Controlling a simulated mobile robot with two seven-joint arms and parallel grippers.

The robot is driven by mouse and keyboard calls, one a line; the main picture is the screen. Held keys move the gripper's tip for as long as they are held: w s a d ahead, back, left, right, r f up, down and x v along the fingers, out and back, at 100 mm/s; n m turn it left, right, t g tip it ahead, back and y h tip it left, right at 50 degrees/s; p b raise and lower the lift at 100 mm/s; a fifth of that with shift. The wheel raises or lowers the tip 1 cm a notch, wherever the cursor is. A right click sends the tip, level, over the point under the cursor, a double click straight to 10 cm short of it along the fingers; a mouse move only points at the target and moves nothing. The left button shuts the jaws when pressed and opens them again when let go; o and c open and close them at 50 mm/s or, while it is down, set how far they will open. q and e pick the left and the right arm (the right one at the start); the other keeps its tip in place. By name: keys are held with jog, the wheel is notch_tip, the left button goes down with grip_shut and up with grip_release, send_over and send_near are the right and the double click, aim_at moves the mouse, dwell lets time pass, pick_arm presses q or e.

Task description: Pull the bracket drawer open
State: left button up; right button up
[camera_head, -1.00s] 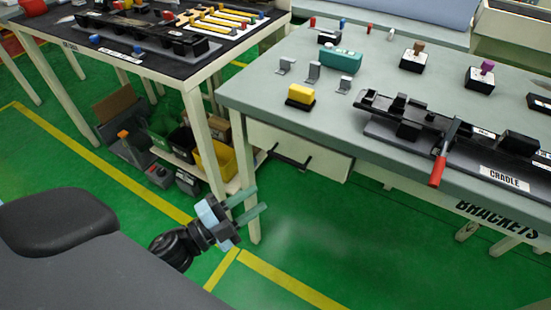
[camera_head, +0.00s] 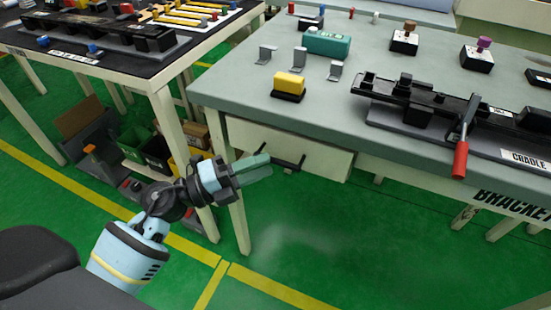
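The drawer (camera_head: 325,161) is a pale front under the left end of the grey-green table, and it looks shut. Its black bar handle (camera_head: 291,165) stands out from the front. My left gripper (camera_head: 262,170) is just in front of the handle's left end, with its teal fingers pointing right. The fingers look apart, one above the other, with the lower one blurred. I see nothing between them, and whether they touch the handle is unclear. My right gripper is out of view.
The table (camera_head: 230,88) bears a yellow block (camera_head: 289,82), grey metal brackets (camera_head: 300,58), a teal box (camera_head: 327,41) and a black cradle fixture with a red-handled lever (camera_head: 461,158). The green floor ahead is clear.

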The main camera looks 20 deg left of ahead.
aim_at(276, 159)
pick_arm(q)
jog(key=shift+x, duration=2.05)
grip_shut()
